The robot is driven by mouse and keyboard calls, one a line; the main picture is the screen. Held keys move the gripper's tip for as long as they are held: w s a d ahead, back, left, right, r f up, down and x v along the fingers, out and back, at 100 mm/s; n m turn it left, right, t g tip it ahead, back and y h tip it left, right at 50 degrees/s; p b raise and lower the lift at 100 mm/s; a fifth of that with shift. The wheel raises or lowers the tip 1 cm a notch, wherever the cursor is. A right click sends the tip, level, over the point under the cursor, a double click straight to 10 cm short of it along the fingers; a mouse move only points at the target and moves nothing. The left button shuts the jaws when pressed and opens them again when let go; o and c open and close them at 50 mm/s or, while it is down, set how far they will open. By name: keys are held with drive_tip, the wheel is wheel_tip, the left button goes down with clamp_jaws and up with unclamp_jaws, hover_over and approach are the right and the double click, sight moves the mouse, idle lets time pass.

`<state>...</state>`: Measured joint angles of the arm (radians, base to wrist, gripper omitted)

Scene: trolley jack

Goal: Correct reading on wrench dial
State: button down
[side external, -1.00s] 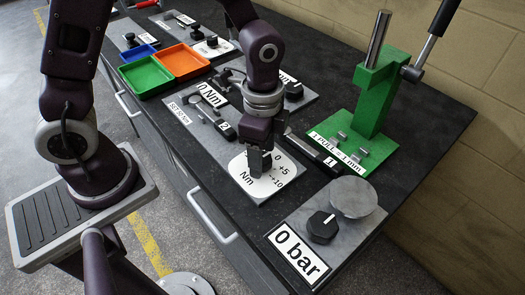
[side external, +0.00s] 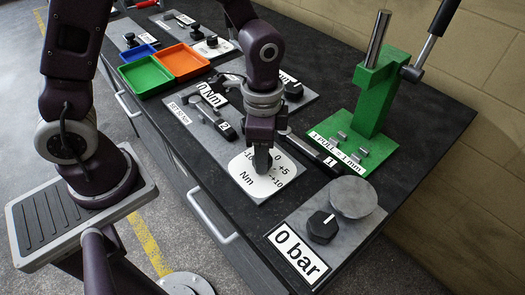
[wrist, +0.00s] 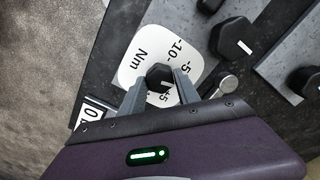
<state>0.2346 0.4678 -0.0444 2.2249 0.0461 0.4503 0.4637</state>
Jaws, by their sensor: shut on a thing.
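The white wrench dial plate (side external: 246,182) lies on a grey board and is marked Nm, with a scale whose visible figures include -10, 0, +5 and +10. It also shows in the wrist view (wrist: 135,68), with -10, -5 and +5 readable. A black faceted knob (wrist: 160,74) stands on the dial, with a white mark on its lower part pointing roughly toward the +5 side. My gripper (side external: 262,162) points down over the dial. In the wrist view my gripper (wrist: 160,84) is shut on the knob, one finger on each side.
A "0 Nm" label (side external: 212,94) and a "SET 50 Nm" label (side external: 180,113) lie behind the dial. A bar panel (side external: 298,257) with a black knob (side external: 322,227) is at front right. The green jack stand (side external: 372,92) rises at right. Coloured trays (side external: 180,60) sit at back left.

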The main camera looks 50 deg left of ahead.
drive_tip(key=n, duration=0.5)
drive_tip(key=shift+r+n, duration=0.1)
drive_tip(key=shift+n, duration=0.2)
idle(0.4)
drive_tip(key=shift+w, duration=0.1)
drive_tip(key=c, duration=0.9)
unclamp_jaws()
wheel_tip(320, 180, up, 7)
drive_tip(key=shift+r, duration=0.1)
